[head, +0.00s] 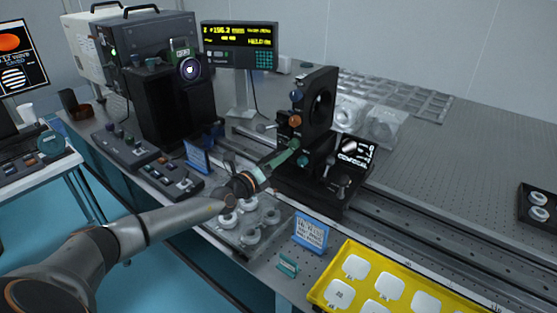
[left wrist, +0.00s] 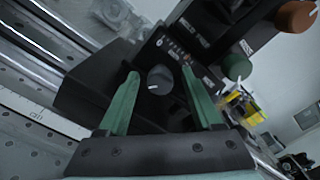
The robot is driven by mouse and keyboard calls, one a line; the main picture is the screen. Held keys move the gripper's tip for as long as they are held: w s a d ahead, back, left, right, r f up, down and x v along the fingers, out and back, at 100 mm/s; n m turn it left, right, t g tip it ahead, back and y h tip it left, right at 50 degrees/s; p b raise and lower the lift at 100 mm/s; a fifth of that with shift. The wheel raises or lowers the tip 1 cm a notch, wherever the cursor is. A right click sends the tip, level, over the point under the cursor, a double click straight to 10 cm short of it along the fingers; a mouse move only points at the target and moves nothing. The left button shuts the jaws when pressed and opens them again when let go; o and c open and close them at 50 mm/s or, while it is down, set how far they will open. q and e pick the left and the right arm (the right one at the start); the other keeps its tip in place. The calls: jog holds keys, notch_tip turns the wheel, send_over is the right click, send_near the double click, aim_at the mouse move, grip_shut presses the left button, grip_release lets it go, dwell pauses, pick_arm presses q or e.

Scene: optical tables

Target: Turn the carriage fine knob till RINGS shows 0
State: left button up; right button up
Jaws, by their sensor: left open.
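My left gripper (head: 290,150) reaches the front of the black carriage (head: 307,185) on the rail. In the left wrist view its two green fingers (left wrist: 162,85) are open, one on each side of a grey round knob (left wrist: 160,79) with a white pointer mark. An orange knob (left wrist: 297,18) and a green knob (left wrist: 236,66) sit higher on the mount. The display (head: 240,45) shows yellow digits, about 156.2 on its top line; I cannot read a RINGS value. My right gripper is not in view.
A tray of ring-shaped parts (head: 246,240) lies under my left arm. A blue sign (head: 311,232) and a yellow tray (head: 396,284) stand at the front. A small screen (head: 357,149) stands beside the carriage.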

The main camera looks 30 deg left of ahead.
pick_arm(q)
grip_shut()
dwell(0.4)
jog(key=shift+f+m+b, duration=0.1)
jog(key=shift+m+b, duration=0.3)
jog(key=shift+m, duration=0.8)
